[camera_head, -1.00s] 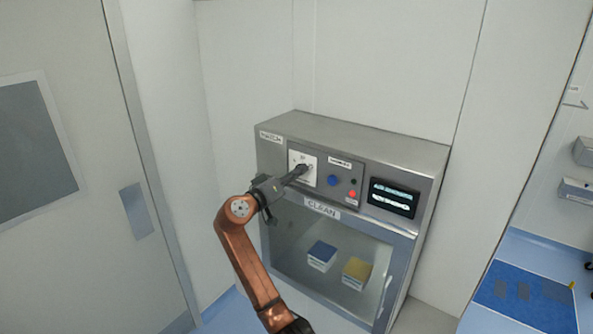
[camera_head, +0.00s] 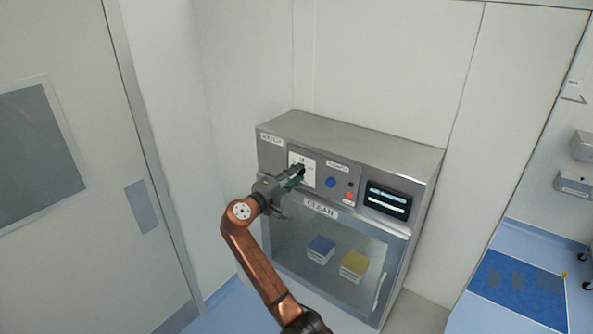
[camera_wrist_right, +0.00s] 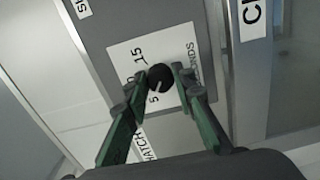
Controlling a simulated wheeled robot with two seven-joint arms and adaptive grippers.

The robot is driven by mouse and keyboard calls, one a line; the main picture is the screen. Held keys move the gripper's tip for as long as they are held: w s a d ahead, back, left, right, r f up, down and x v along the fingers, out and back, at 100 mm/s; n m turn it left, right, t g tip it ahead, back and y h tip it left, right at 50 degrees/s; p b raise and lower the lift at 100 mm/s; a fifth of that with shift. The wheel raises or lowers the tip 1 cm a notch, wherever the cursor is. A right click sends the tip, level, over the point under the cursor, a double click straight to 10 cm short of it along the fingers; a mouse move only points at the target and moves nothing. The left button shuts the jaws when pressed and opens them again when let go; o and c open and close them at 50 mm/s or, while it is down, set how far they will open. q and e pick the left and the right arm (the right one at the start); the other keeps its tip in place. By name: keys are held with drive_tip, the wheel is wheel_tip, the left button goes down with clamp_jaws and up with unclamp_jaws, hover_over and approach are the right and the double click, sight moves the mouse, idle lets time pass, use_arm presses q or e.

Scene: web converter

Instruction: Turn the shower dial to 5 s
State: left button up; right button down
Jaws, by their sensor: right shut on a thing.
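The shower dial is a black round knob (camera_wrist_right: 161,77) with a light pointer line, on a white plate (camera_wrist_right: 122,50) marked with numbers including 5 and 15 and the word SECONDS. In the right wrist view the pointer line lies toward the side of the 5; its exact setting is hard to tell. My right gripper (camera_wrist_right: 161,80) has its two green-sided fingers on either side of the knob and is shut on it. In the head view the right gripper (camera_head: 300,172) covers most of the knob in front of the plate (camera_head: 308,176). My left gripper is not in view.
The steel hatch cabinet (camera_head: 350,140) has a blue button (camera_head: 331,183), a red light (camera_head: 349,195) and a display (camera_head: 388,199) right of the dial. Behind its glass door lie a blue-topped box (camera_head: 321,249) and a yellow-topped box (camera_head: 354,265). A grey door (camera_head: 90,190) stands at left.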

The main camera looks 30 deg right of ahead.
drive_tip(key=shift+r+n+p, duration=0.2)
drive_tip(key=shift+n+p, duration=0.1)
drive_tip(key=shift+n, duration=0.2)
drive_tip(key=c, duration=1.6)
unclamp_jaws()
drive_tip(key=shift+w+a+f, duration=0.1)
drive_tip(key=shift+f, duration=0.05)
drive_tip(key=v, duration=1.2)
